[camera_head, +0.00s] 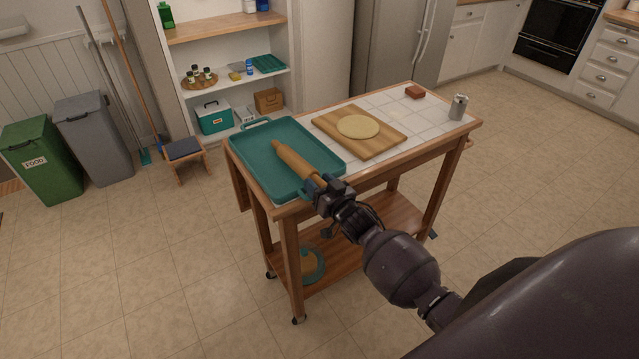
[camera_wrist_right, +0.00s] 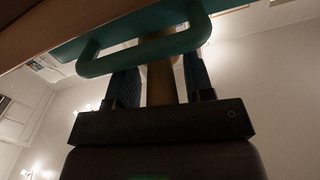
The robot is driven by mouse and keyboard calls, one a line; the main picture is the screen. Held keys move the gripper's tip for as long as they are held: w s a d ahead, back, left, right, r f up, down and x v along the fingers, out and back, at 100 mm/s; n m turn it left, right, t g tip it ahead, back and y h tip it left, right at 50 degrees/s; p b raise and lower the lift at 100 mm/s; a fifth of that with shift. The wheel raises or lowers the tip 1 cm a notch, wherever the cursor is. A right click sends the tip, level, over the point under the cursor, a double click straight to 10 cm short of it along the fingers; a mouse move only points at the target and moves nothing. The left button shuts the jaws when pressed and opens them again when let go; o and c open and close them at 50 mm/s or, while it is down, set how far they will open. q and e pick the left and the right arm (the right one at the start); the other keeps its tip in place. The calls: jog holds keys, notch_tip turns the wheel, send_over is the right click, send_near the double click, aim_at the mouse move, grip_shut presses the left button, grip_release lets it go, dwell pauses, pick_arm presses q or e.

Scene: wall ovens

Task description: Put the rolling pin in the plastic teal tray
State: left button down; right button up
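The wooden rolling pin (camera_head: 298,161) lies slantwise over the teal tray (camera_head: 262,161), which sits on the left part of the wheeled cart. Its far end is over the tray floor; whether it touches is unclear. My right gripper (camera_head: 322,187) is at the near rim, by the tray's near handle, with its fingers on both sides of the pin's near end. In the right wrist view, the pin (camera_wrist_right: 160,82) shows between the fingers (camera_wrist_right: 160,88), below the teal handle (camera_wrist_right: 145,52). The left gripper is not in view.
A cutting board (camera_head: 370,145) with flat dough (camera_head: 358,126) lies right of the tray. A reddish block (camera_head: 415,92) and a metal shaker (camera_head: 458,107) stand at the cart's far right.

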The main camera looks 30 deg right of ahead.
jog(key=shift+o, duration=0.3)
jog(key=shift+r, duration=0.1)
jog(key=shift+s+r+p, duration=0.1)
jog(key=shift+r+p, duration=0.35)
jog(key=shift+r, duration=0.15)
jog(key=s, duration=1.1)
jog(key=s+a+f+n+g, duration=0.1)
jog(key=s+a+f+g, duration=0.1)
jog(key=s+f, duration=0.3)
jog(key=s+a+f+n+g+h, duration=0.1)
jog(key=s+f+g, duration=0.3)
jog(key=s, duration=0.8)
jog(key=shift+s+a+f, duration=0.2)
jog(key=shift+a+f, duration=0.3)
jog(key=shift+a, duration=0.25)
